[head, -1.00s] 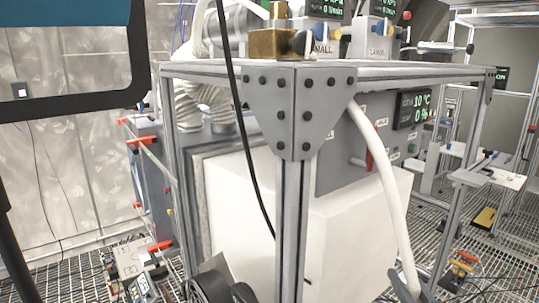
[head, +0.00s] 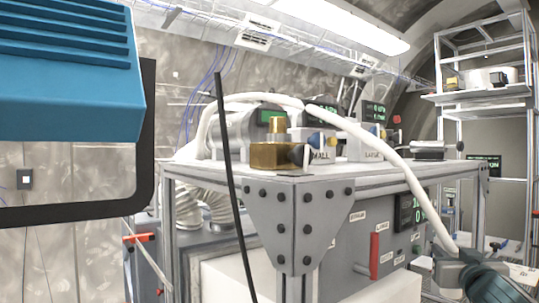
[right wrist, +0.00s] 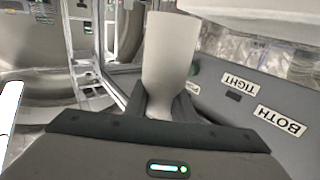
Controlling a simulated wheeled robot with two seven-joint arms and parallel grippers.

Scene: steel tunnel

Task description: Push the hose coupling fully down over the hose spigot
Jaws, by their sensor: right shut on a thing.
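A brass spigot (head: 278,128) stands upright on a brass block (head: 275,155) at the near corner of the steel frame's top. A white hose (head: 385,145) arches over the frame top, behind the spigot, and drops to the right. Its lower end meets my right gripper (head: 446,264) at the lower right, well apart from the spigot. In the right wrist view my right gripper (right wrist: 168,108) is shut on a pale, smooth cylinder, the hose's end piece (right wrist: 171,50). I cannot tell the coupling's mouth. My left gripper is not in view.
A steel frame with a bolted corner plate (head: 297,222) stands ahead. Valves labelled SMALL and LARGE (head: 372,153) sit behind the spigot. A blue ribbed body (head: 65,75) fills the upper left. A shelf rack (head: 480,97) stands at right.

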